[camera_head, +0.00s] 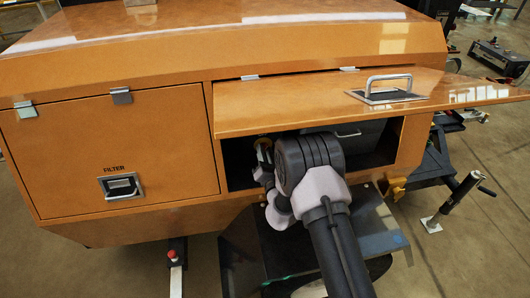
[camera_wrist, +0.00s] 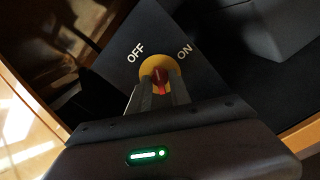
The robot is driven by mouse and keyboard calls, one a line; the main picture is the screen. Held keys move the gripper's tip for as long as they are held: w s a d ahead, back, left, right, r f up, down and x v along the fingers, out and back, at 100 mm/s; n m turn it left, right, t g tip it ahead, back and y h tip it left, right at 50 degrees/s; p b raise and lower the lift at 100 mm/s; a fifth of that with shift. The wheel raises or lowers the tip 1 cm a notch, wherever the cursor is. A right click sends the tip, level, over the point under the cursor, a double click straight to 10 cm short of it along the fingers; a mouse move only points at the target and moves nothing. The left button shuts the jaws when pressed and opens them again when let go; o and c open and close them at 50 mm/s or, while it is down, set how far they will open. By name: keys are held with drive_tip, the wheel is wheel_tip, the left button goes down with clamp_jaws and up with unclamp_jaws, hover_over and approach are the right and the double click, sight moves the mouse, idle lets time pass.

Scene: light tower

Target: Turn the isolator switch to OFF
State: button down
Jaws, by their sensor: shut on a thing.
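The isolator switch shows in the wrist view as a red knob (camera_wrist: 158,76) on a round yellow plate (camera_wrist: 148,66). It sits on a dark panel (camera_wrist: 187,28) with white OFF lettering on the upper left and ON on the upper right. My gripper (camera_wrist: 160,92) has a finger on each side of the red knob and is shut on it. The fingers hide part of the knob, so I cannot tell exactly which label it points to. In the head view my arm reaches into the open compartment, and the switch cannot be made out clearly.
The raised orange hatch (camera_head: 340,105) with a metal handle (camera_head: 388,87) hangs over my arm. A closed FILTER door (camera_head: 115,150) is to the left. The opening's edges lie close around my wrist. A stand with a crank (camera_head: 455,205) is at the right.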

drive_tip(key=n, duration=0.6)
drive_tip(key=shift+w+r, duration=0.15)
drive_tip(key=shift+r, duration=0.1)
drive_tip(key=shift+n, duration=0.3)
drive_tip(key=c, duration=1.5)
unclamp_jaws()
drive_tip(key=shift+f, duration=0.1)
drive_tip(key=shift+s, duration=0.3)
drive_tip(key=p+v, duration=0.2)
drive_tip(key=v, duration=1.5)
